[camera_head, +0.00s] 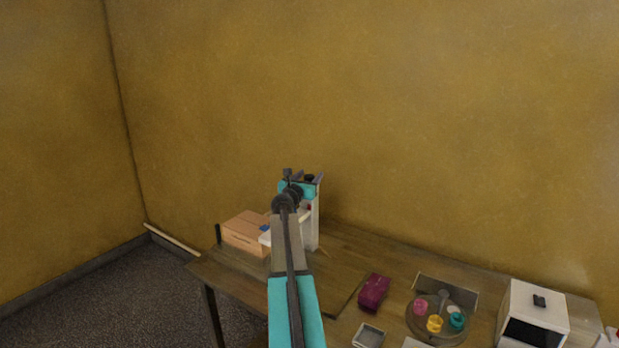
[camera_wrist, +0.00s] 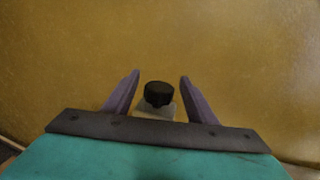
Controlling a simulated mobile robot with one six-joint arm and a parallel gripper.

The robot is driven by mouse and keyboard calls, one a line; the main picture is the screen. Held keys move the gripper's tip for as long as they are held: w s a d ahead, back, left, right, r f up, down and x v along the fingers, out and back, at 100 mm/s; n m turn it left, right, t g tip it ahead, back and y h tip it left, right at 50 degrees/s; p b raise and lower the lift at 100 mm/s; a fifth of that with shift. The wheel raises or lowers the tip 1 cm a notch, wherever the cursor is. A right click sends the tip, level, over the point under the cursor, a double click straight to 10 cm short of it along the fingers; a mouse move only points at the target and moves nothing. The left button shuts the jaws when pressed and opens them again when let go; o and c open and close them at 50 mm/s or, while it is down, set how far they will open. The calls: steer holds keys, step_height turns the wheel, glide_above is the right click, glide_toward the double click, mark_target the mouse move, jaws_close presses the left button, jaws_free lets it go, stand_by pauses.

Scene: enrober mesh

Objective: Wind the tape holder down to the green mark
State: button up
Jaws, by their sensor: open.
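A white upright stand (camera_head: 312,232) stands at the back left of the wooden table, partly hidden behind my arm. A black round knob (camera_head: 309,178) sits on its top. In the wrist view the knob (camera_wrist: 159,94) shows between my two fingers, above a pale block, with a gap on each side. My gripper (camera_head: 304,176) is open at the top of the stand; its fingers (camera_wrist: 160,76) do not appear to touch the knob. The tape holder cannot be made out clearly, and I see no green mark.
A cardboard box (camera_head: 245,233) is left of the stand. A dark red box (camera_head: 373,292), a grey tray (camera_head: 369,337), a round tray (camera_head: 418,331) with coloured pieces and a white oven-like box (camera_head: 536,312) lie to the right. A yellow wall (camera_head: 400,120) rises close behind.

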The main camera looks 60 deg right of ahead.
steer(key=c, duration=1.1)
steer(key=shift+o, duration=0.2)
steer(key=shift+w+m+g+b, duration=0.15)
steer(key=shift+m+g+b, duration=0.45)
steer(key=shift+g, duration=0.5)
steer(key=shift+m+g, duration=0.3)
steer(key=m+g+b, duration=0.1)
steer(key=m+g, duration=0.2)
steer(key=g, duration=0.1)
steer(key=shift+w+g, duration=0.1)
steer(key=shift+g, duration=0.2)
steer(key=shift+m+g+y+b, duration=0.4)
steer(key=shift+m+g+y, duration=0.4)
steer(key=shift+m+g, duration=1.2)
steer(key=shift+g+y, duration=0.5)
steer(key=shift+g, duration=0.7)
steer(key=shift+s+m, duration=0.25)
steer(key=shift+m, duration=0.05)
